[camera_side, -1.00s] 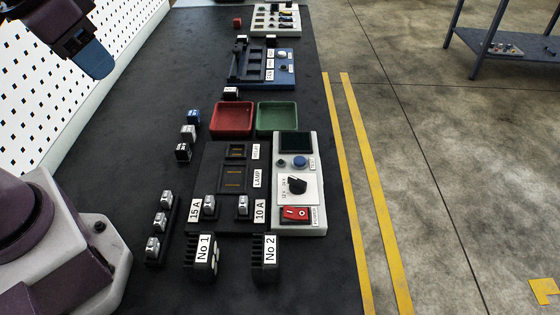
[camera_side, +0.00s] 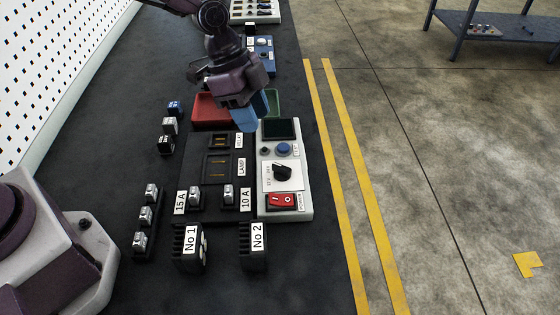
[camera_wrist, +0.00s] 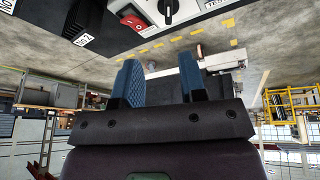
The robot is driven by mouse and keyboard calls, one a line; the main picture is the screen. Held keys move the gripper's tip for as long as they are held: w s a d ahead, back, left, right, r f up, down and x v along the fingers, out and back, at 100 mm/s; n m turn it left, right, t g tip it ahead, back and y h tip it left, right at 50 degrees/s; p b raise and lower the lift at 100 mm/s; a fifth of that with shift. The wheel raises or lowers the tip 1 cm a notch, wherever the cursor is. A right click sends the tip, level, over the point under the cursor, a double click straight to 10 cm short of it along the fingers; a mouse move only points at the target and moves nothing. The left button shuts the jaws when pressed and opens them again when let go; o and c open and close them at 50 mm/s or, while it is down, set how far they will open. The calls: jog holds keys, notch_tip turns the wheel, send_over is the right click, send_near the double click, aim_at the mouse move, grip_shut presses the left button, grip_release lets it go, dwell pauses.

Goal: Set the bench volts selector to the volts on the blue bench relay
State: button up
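The bench volts selector is a black knob (camera_side: 282,172) on a white plate of the grey bench unit (camera_side: 300,208). It also shows at the top of the wrist view (camera_wrist: 168,8). Its pointer setting is too small to read. The blue bench relay (camera_side: 174,107) stands at the back of a row of three small blocks, left of the red tray. Its volts marking is not legible.
A red rocker switch (camera_side: 284,201), a blue button (camera_side: 284,149) and a dark screen (camera_side: 281,128) share the bench unit. A black fuse panel (camera_side: 216,205) adjoins it, with blocks No 1 (camera_side: 189,248) and No 2 (camera_side: 253,247) in front. Red (camera_side: 205,112) and green trays (camera_side: 273,102) lie behind.

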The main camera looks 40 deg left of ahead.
aim_at(281, 166)
jog(key=shift+m, duration=0.7)
jog(key=x, duration=0.8)
jog(key=w+x, duration=0.1)
jog(key=x, duration=0.3)
jog(key=shift+w+d+f, duration=0.1)
jog(key=shift+w+f, duration=0.05)
jog(key=shift+f, duration=0.1)
grip_shut()
